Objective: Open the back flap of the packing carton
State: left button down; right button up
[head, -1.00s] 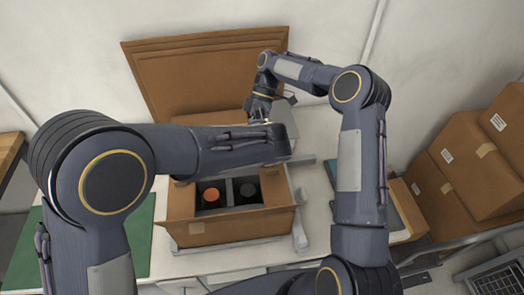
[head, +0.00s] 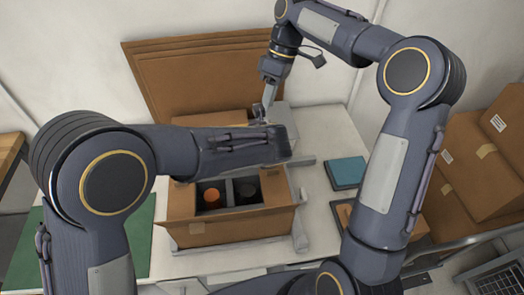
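The brown packing carton (head: 228,232) stands on the table in the middle of the head view, its top open at the front. Inside are dark compartments with an orange-topped item (head: 211,195) and a dark round item (head: 246,190). A brown cardboard strip (head: 212,119) shows behind my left forearm, at the carton's back; it looks like the back flap, tilted up and back. My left forearm crosses over the carton and hides its back edge; the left gripper is not visible. My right gripper (head: 264,108) points down just right of the strip, its fingertips partly hidden; the finger gap is unclear.
Large flat brown cardboard (head: 190,75) leans on the back wall. A grey box (head: 285,116) is behind my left wrist. A blue item (head: 346,172) lies right of the carton, a green mat (head: 140,235) left. Stacked cartons (head: 485,150) stand far right.

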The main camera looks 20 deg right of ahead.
jog(key=s+d+r+m+t+h, duration=0.1)
jog(key=s+r+m+t, duration=0.2)
jog(key=s, duration=0.5)
jog(key=s+d+m+t, duration=0.15)
jog(key=s+m, duration=0.25)
jog(key=s, duration=0.4)
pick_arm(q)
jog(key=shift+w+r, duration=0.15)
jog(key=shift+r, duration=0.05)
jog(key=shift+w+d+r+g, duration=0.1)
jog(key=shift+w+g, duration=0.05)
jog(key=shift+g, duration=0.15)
pick_arm(e)
jog(key=s+a+f+m+t, duration=0.1)
jog(key=s+f+m, duration=0.1)
jog(key=s, duration=0.3)
jog(key=s+a+f+m+t+y, duration=0.1)
jog(key=s+a+f+m+t, duration=0.1)
jog(key=s+f, duration=0.2)
jog(key=shift+s+a+m, duration=0.25)
jog(key=shift+s+m, duration=0.05)
jog(key=shift+s, duration=0.5)
